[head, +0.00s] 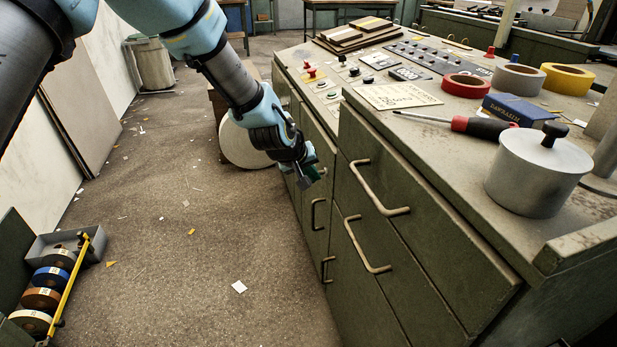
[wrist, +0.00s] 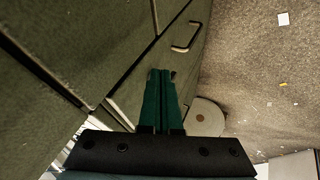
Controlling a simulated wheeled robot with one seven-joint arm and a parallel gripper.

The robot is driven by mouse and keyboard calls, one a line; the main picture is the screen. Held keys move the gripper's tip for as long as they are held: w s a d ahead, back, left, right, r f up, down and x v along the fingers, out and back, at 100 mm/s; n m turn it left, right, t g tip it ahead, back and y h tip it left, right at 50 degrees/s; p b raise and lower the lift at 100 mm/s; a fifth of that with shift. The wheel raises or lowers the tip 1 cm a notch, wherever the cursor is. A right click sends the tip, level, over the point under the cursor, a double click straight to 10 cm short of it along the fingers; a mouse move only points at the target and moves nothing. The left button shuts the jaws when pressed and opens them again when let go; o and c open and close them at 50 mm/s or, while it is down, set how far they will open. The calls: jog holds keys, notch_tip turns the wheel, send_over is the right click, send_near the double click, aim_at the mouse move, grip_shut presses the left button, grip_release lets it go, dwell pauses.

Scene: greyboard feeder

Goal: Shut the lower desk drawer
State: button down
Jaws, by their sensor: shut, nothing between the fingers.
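The green desk (head: 425,150) fills the right of the head view. Its larger, nearer section has an upper drawer (head: 440,245) and a lower drawer (head: 350,290), each with a bent metal handle; the lower handle (head: 365,250) is plain to see. I cannot tell how far the lower drawer stands out. My gripper (head: 312,181) is shut and empty, beside the narrower far fronts. In the wrist view its green fingers (wrist: 160,92) lie close to green desk fronts, with a handle (wrist: 185,40) beyond the tips. Contact cannot be told.
A grey lidded pot (head: 535,180), a screwdriver (head: 480,127), a blue box (head: 520,108) and tape rolls crowd the desktop. A tray of rolls (head: 45,285) sits at lower left. A pale round disc (head: 240,145) is behind my arm. The floor (head: 190,260) beside the desk is mostly clear.

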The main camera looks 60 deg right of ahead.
jog(key=v, duration=0.9)
jog(key=shift+r+b, duration=0.25)
jog(key=shift+b, duration=0.1)
jog(key=shift+a, duration=0.1)
jog(key=w+a+r+n+t+y+p, duration=0.2)
jog(key=w+a+r+p, duration=0.15)
jog(key=w+a, duration=0.8)
jog(key=w+a+r+n+t+y+p, duration=0.15)
jog(key=w+a+r, duration=0.25)
jog(key=w+a, duration=0.7)
jog(key=s+a+r+n+g+y+p, duration=0.1)
jog(key=s+a+r+n+y+p, duration=0.1)
jog(key=a, duration=1.4)
jog(key=s+a+r+n+y+p, duration=0.1)
jog(key=s+a+r+n+p, duration=0.1)
jog(key=a, duration=1.5)
notch_tip(320, 180, up, 2)
jog(key=shift+s+r+g+y+p, duration=0.1)
jog(key=shift+s+g+y+p, duration=0.25)
jog(key=shift+s+p, duration=0.4)
jog(key=shift+n, duration=0.25)
